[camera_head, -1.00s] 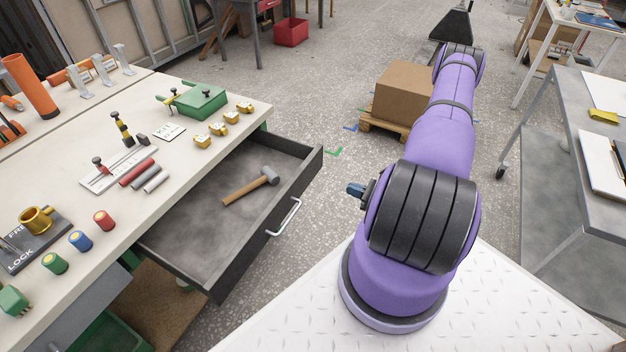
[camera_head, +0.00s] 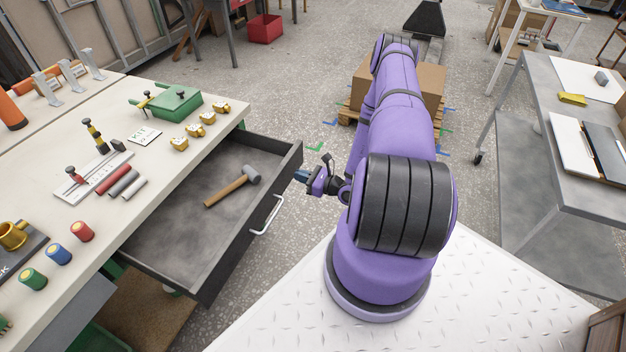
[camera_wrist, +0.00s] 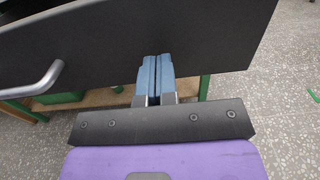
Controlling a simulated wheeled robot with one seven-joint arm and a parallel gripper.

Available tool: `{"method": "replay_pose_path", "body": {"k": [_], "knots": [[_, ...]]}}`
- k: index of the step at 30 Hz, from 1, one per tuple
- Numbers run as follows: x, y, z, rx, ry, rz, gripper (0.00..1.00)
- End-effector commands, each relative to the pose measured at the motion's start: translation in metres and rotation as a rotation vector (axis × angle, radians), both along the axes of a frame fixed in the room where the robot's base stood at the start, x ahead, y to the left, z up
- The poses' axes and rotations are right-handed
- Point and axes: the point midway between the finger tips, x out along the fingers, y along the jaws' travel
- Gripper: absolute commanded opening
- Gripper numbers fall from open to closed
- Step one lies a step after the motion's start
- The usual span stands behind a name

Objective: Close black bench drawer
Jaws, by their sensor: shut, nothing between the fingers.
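The black bench drawer (camera_head: 190,225) is pulled out from under the bench on the left, with a hammer (camera_head: 232,186) lying inside it. Its silver handle (camera_head: 268,215) is on the front panel. My gripper (camera_head: 301,176) is just outside the far end of that panel, with its fingers pointing toward it. In the wrist view my gripper's blue fingers (camera_wrist: 154,72) are shut together and empty, in front of the black drawer front (camera_wrist: 205,35). The handle (camera_wrist: 35,82) lies left of the fingers there. Whether the fingertips touch the panel I cannot tell.
The bench top (camera_head: 60,215) holds several small items and a green box (camera_head: 172,103). A cardboard box on a pallet (camera_head: 432,85) stands behind my arm. A grey table (camera_head: 540,150) is at the right. Speckled floor lies open beyond the drawer.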

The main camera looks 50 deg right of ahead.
Motion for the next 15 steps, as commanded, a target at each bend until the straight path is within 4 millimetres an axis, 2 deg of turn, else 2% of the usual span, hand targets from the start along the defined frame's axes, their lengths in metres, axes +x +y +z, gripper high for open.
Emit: {"method": "replay_pose_path", "body": {"k": [6,15], "knots": [[0.012,0.0042,-0.0002,-0.001,0.001,0.0,0.0],[0.0127,0.0044,-0.0002,0.0,0.001,0.0,0.0]]}}
